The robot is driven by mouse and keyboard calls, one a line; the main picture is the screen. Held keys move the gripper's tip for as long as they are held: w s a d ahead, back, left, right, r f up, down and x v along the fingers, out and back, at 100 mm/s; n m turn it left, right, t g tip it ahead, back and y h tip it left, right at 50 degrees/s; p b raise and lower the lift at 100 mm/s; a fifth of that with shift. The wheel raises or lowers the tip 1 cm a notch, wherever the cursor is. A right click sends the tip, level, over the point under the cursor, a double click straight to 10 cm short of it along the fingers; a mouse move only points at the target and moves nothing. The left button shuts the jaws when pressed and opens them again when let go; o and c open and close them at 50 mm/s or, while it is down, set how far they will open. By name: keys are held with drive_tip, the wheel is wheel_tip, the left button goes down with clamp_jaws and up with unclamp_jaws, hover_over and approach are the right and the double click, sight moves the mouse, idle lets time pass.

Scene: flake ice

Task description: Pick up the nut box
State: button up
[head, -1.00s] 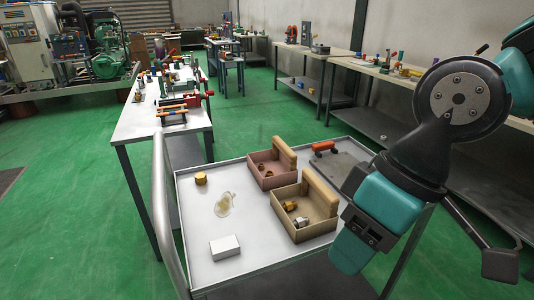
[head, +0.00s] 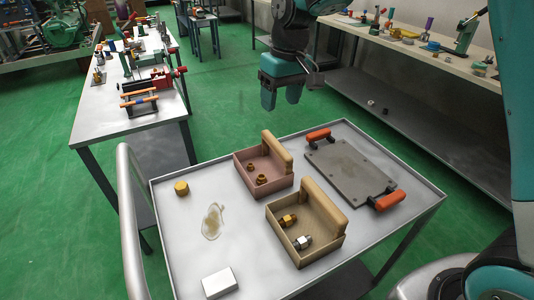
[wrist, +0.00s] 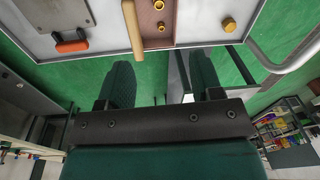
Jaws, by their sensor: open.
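Two open boxes with raised wooden grips stand on a grey cart top. The pinkish box (head: 244,166) holds small brass pieces (head: 256,175); it also shows at the top of the wrist view (wrist: 151,38). The tan box (head: 291,253) in front of it holds brass and silver hex fittings (head: 295,231). I cannot tell for sure which is the nut box. My gripper (head: 281,92) is open and empty, pointing down beyond the cart's far edge, behind the pinkish box. In the wrist view its fingers (wrist: 162,85) are apart over green floor.
A grey plate with red handles (head: 350,168) lies right of the boxes. A brass hex nut (head: 181,188), a stain (head: 212,221) and a white block (head: 219,283) are on the left. A cart rail (head: 130,220) rises at left. Workbenches stand beyond.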

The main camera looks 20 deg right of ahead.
drive_tip(key=m+h+p, duration=0.1)
drive_tip(key=m+p, duration=0.1)
hover_over(276, 143)
wheel_tip(276, 143, down, 5)
drive_tip(key=f+p, duration=0.1)
drive_tip(key=f, duration=0.3)
drive_tip(key=f+p, duration=0.1)
drive_tip(key=f, duration=0.2)
drive_tip(key=f+p, duration=0.1)
drive_tip(key=f, duration=0.3)
drive_tip(key=shift+w+d+f, duration=0.2)
drive_tip(key=shift+w+f, duration=0.1)
drive_tip(key=shift+s+a+f+p, duration=0.15)
drive_tip(key=shift+f+p, duration=0.7)
drive_tip(key=shift+f, duration=0.65)
drive_tip(key=shift+s+f+p, duration=0.15)
drive_tip(key=shift+f+p, duration=0.65)
drive_tip(key=shift+f, duration=0.7)
clamp_jaws()
drive_tip(key=shift+r, duration=0.15)
